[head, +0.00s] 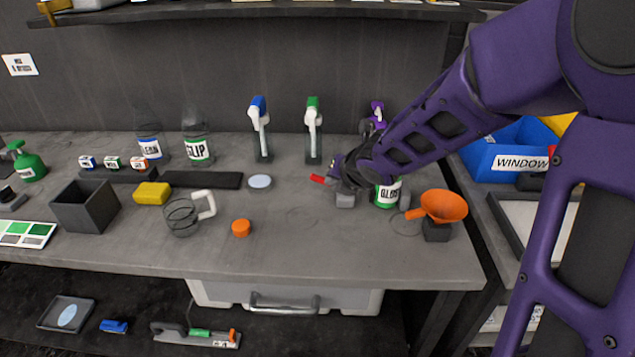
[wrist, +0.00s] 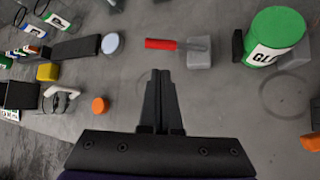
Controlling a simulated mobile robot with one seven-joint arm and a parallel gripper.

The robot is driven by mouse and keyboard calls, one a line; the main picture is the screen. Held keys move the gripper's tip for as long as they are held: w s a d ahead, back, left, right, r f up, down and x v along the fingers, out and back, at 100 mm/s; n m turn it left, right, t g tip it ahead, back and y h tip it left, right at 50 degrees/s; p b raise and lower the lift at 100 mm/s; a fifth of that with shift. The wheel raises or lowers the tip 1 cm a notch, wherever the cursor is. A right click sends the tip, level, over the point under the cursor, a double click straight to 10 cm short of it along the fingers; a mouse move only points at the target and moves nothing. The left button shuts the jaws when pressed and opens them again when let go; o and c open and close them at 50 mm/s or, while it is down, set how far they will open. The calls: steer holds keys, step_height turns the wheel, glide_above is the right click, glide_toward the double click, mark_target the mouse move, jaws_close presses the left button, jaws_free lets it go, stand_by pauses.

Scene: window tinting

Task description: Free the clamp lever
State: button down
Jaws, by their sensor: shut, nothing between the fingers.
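The clamp lever has a red handle (wrist: 162,44) on a metal arm that runs to a grey block (wrist: 199,53) on the bench. In the head view the red handle (head: 318,179) points left, and the grey block (head: 345,201) is partly hidden by my arm. My gripper (wrist: 161,74) is shut and empty. In the wrist view its fingertips appear just below the red handle, with bare bench showing between them. I cannot tell their height above the bench. In the head view the fingers are hard to make out against my dark wrist.
A green-lidded jar (wrist: 276,36) stands right of the clamp block, with an orange funnel (head: 443,206) beyond it. An orange cap (head: 241,228), a glass jug (head: 182,216) and a pale disc (head: 260,181) lie left. Spray bottles (head: 313,130) stand behind. The bench front is clear.

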stand_by(0.3)
steer(key=b+x, duration=0.5)
steer(key=x, duration=0.4)
steer(key=shift+f, duration=0.1)
steer(key=shift+w+a+f+b, duration=0.15)
steer(key=shift+w+f+b, duration=0.15)
steer(key=shift+b, duration=0.1)
steer(key=shift+r, duration=0.2)
steer(key=shift+r+y+p, duration=0.15)
steer(key=shift+y+p, duration=0.15)
steer(key=shift+p, duration=0.4)
